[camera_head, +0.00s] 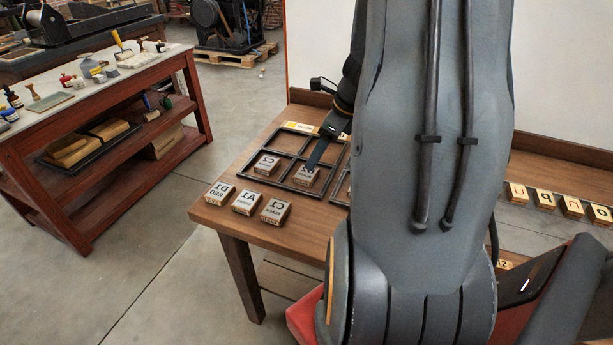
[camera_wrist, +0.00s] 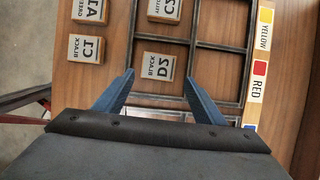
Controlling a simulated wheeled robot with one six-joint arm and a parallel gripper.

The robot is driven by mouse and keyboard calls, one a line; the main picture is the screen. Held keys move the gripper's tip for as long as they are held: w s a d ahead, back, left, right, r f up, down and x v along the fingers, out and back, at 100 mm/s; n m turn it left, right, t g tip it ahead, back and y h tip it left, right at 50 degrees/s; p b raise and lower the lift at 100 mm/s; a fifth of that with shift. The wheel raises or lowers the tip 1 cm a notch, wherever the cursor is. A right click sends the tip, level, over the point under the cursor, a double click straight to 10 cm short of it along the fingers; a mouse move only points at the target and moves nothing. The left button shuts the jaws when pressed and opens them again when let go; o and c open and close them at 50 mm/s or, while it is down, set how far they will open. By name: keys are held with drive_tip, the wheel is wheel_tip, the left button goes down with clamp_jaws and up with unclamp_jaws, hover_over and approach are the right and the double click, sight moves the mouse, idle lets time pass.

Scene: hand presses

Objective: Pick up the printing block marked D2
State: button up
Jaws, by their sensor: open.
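The printing block D2 (camera_wrist: 158,66) is a small wooden block with a pale top, marked D2 and BLACK in mirrored letters. It lies in a compartment of the dark divided frame (camera_wrist: 222,47) on the wooden table. In the head view the block (camera_head: 303,178) is partly hidden behind my gripper's finger. My gripper (camera_wrist: 159,78) is open and empty, with its blue fingertips on either side of the block's near end in the wrist view. How far the fingertips are above it I cannot tell. In the head view my gripper (camera_head: 318,155) is partly hidden by my arm.
A block marked C2 (camera_head: 266,164) lies in the compartment beside it. Blocks D1 (camera_head: 220,193), A1 (camera_head: 247,202) and C1 (camera_head: 275,210) stand in a row outside the frame. Colour labels, yellow (camera_wrist: 265,28) and red (camera_wrist: 258,80), line the frame's side. More blocks (camera_head: 545,200) stand at right.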

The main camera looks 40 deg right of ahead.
sight(307, 172)
drive_tip(key=x, duration=0.7)
drive_tip(key=shift+a+f, duration=0.15)
drive_tip(key=shift+f, duration=0.15)
drive_tip(key=c, duration=0.9)
